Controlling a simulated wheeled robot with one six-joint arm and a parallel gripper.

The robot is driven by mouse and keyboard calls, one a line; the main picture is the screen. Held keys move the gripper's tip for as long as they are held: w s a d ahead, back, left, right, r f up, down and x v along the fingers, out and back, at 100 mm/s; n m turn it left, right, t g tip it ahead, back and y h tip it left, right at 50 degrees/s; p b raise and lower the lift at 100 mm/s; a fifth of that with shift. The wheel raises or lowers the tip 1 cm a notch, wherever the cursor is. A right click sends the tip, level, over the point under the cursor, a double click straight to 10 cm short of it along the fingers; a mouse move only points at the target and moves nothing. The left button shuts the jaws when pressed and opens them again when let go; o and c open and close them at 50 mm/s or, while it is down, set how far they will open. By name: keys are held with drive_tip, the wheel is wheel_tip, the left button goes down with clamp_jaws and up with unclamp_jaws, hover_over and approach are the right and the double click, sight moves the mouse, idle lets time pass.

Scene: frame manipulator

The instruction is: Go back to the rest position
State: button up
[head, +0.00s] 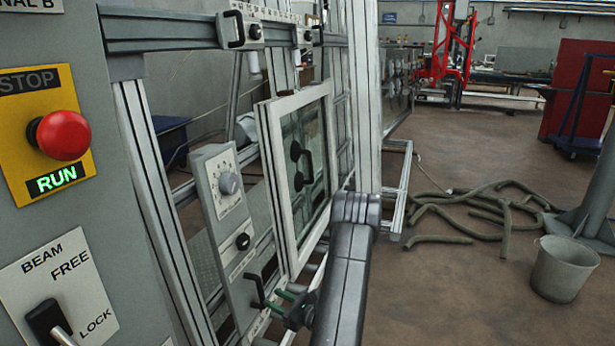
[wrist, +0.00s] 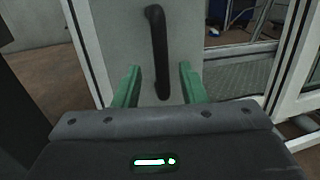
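My gripper (head: 280,301) is low in the middle of the head view, at the end of my dark grey arm. Its two green fingers are spread apart, and they also show in the wrist view (wrist: 158,85). A black bar handle (wrist: 158,50) on a grey panel stands ahead of the fingers in the wrist view. Its lower end lies between them in the picture, with a gap on both sides. The handle also shows just left of the gripper in the head view (head: 257,290). The gripper holds nothing.
The grey control panel (head: 222,180) with dials and a white-framed window (head: 297,165) stand close to my arm. At left is a cabinet with a red stop button (head: 63,135) and a lit RUN sign. A bucket (head: 563,269) and hoses (head: 480,212) lie on the floor at right.

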sight(259, 293)
drive_tip(key=x, duration=0.6)
drive_tip(key=shift+w+a+b, duration=0.2)
drive_tip(key=shift+a+b, duration=0.1)
drive_tip(key=shift+s+a, duration=0.1)
drive_tip(key=shift+s, duration=0.3)
drive_tip(key=shift+s, duration=0.1)
